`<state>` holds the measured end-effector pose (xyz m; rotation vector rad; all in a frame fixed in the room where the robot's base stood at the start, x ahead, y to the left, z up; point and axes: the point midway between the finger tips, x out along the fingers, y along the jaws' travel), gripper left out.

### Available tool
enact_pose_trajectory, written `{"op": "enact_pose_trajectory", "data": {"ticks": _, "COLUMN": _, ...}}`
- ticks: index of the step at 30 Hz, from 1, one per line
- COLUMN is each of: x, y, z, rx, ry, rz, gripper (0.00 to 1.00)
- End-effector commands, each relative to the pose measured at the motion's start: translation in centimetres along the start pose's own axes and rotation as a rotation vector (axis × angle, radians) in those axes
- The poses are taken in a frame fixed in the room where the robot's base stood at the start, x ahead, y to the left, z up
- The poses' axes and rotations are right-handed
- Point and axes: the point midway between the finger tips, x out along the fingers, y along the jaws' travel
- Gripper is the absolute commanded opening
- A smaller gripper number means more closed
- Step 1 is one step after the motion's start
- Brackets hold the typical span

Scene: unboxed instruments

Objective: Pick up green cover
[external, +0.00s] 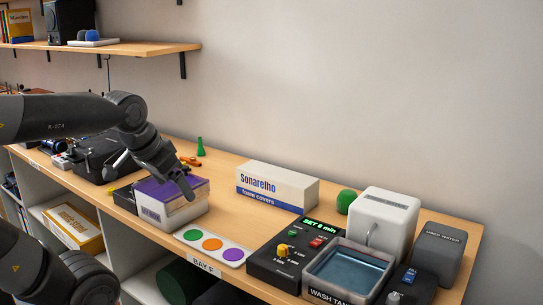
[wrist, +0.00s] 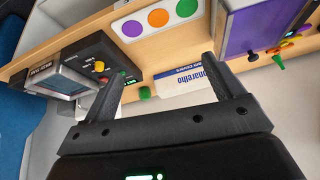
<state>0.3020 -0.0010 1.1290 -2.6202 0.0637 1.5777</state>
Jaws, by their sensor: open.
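A green rounded foam-like piece (external: 346,201), which looks like the green cover, sits on the bench behind the white box-shaped device, its lower part partly hidden. In the wrist view the green cover (wrist: 145,92) shows small, beyond and between the fingers. My gripper (external: 187,192) is over the tray with purple contents, well to the left of the green cover. In the wrist view my gripper (wrist: 163,66) has its fingers wide apart with nothing between them.
A white tray (external: 177,220) with purple contents is below my gripper. A Sonarelho foam covers box (external: 276,186) stands between it and the green cover. A white device (external: 381,222), wash tank (external: 350,270) and control box (external: 287,255) crowd the right. A green cone (external: 200,147) stands farther back.

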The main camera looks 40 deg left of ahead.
Motion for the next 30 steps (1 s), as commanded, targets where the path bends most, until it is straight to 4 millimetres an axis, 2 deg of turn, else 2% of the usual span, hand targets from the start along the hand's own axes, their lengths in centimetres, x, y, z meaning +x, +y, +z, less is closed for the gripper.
{"op": "enact_pose_trajectory", "data": {"ticks": 7, "x": 0.9, "y": 0.7, "z": -7.6, "rx": 0.453, "ry": -0.035, "rz": -0.015, "gripper": 0.86}}
{"op": "enact_pose_trajectory", "data": {"ticks": 14, "x": 3.3, "y": 2.4, "z": -15.1, "rx": 0.927, "ry": -0.066, "rz": -0.014, "gripper": 0.86}}
{"op": "enact_pose_trajectory", "data": {"ticks": 23, "x": 8.8, "y": 6.0, "z": -23.9, "rx": 1.54, "ry": -0.095, "rz": 0.013, "gripper": 0.86}}
{"op": "enact_pose_trajectory", "data": {"ticks": 30, "x": 14.9, "y": 9.9, "z": -29.6, "rx": 2.024, "ry": -0.104, "rz": 0.052, "gripper": 0.86}}
